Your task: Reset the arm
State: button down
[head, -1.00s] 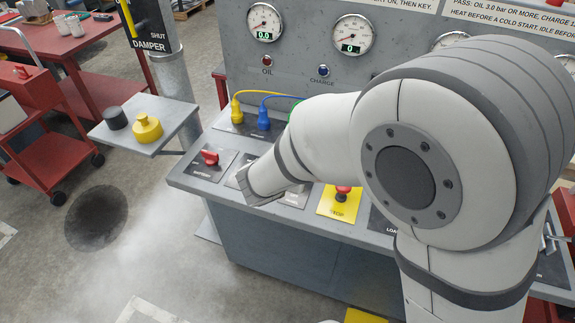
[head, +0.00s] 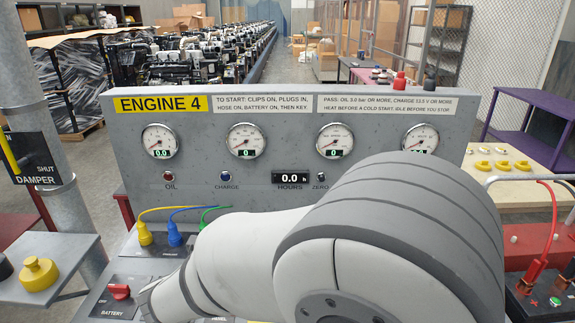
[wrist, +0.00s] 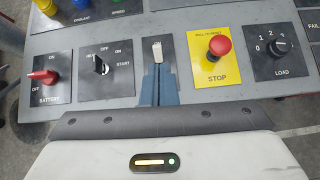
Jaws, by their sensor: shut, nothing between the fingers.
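My arm (head: 390,235) reaches across the lower right of the head view, in front of the Engine 4 console (head: 290,103). Its fingers are hidden there. In the wrist view my gripper (wrist: 158,82) shows two blue fingers pressed together with nothing between them. They point at a dark plate with a pale lever (wrist: 157,50); I cannot tell whether they touch it. Left of them are the key switch (wrist: 99,65) and the red battery switch (wrist: 43,77). Right of them are the red stop button (wrist: 219,46) and the black load knob (wrist: 279,47).
Yellow, blue and green plugs (head: 175,235) sit on the console's left. A side shelf (head: 60,254) with a yellow cap (head: 39,273) stands at the left by the damper post. Red and black clips (head: 537,270) are at the right. Engines (head: 200,60) line the back.

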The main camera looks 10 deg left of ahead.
jog(key=w+d+r+m+g+h, duration=0.2)
jog(key=d+m, duration=0.6)
jog(key=d, duration=0.4)
jog(key=w+d+r+m+g+h, duration=0.1)
jog(key=w+d+r+m+h, duration=0.15)
jog(key=d+m, duration=0.75)
jog(key=s+d+r+m+g+y+b, duration=0.1)
jog(key=s+d+r+m+g+y, duration=0.1)
jog(key=s+d+m, duration=1.1)
jog(key=d+m+g+y, duration=0.1)
jog(key=d+m, duration=0.3)
jog(key=m, duration=0.2)
jog(key=shift+s+a, duration=0.1)
jog(key=shift+a, duration=0.05)
